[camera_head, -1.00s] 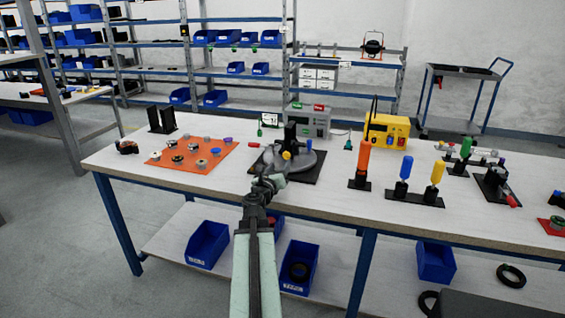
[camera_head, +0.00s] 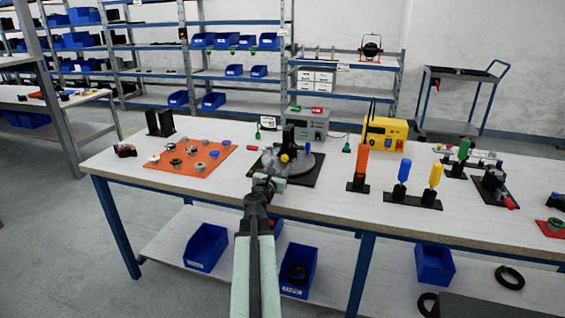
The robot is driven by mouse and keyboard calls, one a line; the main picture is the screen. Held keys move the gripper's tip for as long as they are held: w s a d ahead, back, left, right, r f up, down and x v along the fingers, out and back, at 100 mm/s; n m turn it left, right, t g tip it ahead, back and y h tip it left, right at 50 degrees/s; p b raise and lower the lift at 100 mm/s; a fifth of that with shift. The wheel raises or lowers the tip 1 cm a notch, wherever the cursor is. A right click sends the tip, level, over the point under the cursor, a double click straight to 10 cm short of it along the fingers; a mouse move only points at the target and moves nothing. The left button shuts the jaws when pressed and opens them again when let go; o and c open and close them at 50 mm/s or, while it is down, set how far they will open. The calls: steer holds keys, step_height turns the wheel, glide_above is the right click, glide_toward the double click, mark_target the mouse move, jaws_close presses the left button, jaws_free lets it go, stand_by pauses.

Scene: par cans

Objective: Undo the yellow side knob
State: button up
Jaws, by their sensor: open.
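The yellow side knob (camera_head: 284,158) is a small round knob on the near side of a dark upright block (camera_head: 288,138). The block stands on a grey round fixture (camera_head: 305,162) on a black mat (camera_head: 313,179). My gripper (camera_head: 268,184) is open at the end of my arm, just in front of the mat's near edge. It is below the yellow knob in the picture and looks apart from it. The fingers are small here and partly hidden by my wrist.
An orange mat (camera_head: 208,172) with several small parts lies to the left. An orange-handled tool (camera_head: 361,160) and a blue-handled tool (camera_head: 403,171) stand to the right. A grey box (camera_head: 309,122) and a yellow box (camera_head: 386,134) stand behind. The bench's front strip is mostly clear.

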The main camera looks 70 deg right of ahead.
mark_target(284, 159)
steer(key=d, duration=0.5)
steer(key=shift+w+d, duration=0.15)
steer(key=shift+w, duration=0.05)
jaws_close()
steer(key=shift+n, duration=3)
jaws_free()
